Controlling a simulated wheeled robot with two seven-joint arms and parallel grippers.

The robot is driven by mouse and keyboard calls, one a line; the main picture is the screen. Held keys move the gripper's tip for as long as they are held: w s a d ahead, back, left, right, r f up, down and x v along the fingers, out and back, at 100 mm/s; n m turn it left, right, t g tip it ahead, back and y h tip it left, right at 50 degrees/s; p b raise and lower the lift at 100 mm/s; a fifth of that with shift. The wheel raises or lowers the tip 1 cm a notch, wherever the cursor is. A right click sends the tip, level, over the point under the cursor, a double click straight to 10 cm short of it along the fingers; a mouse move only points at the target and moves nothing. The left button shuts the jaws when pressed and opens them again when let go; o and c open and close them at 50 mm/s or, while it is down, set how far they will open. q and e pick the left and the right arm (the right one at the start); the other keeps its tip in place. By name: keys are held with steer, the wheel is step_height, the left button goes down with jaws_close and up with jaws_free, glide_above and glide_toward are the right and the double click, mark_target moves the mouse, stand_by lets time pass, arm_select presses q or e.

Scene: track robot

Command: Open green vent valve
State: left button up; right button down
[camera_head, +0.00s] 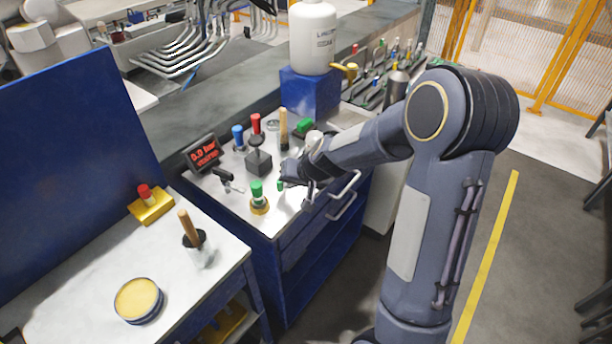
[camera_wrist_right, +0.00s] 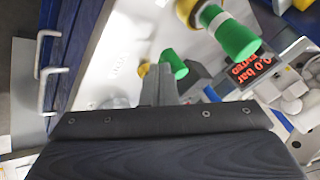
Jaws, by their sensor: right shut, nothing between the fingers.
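A small green handle (camera_head: 280,186) shows beside my right gripper (camera_head: 287,176) over the white-topped blue cabinet. In the right wrist view a green handle (camera_wrist_right: 173,63) with a yellow part lies just beyond the shut fingers (camera_wrist_right: 158,84); I cannot tell if they touch it. A larger green knob (camera_head: 257,190) stands upright on a yellow base nearer the front edge, and it also shows in the wrist view (camera_wrist_right: 235,38). The display (camera_head: 203,153) has red text, and in the wrist view (camera_wrist_right: 248,70) it reads 0.0 bar. My left gripper is out of view.
Blue (camera_head: 238,136) and red-topped (camera_head: 255,123) fittings and a black block (camera_head: 259,160) stand behind my gripper. A white bottle (camera_head: 313,38) stands on a blue box (camera_head: 309,92). A side table (camera_head: 90,262) holds a yellow-topped tin (camera_head: 138,298).

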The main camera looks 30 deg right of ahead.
steer(key=shift+w+a, duration=0.5)
steer(key=shift+a, duration=0.4)
steer(key=shift+w+a, duration=0.1)
steer(key=shift+a, duration=0.1)
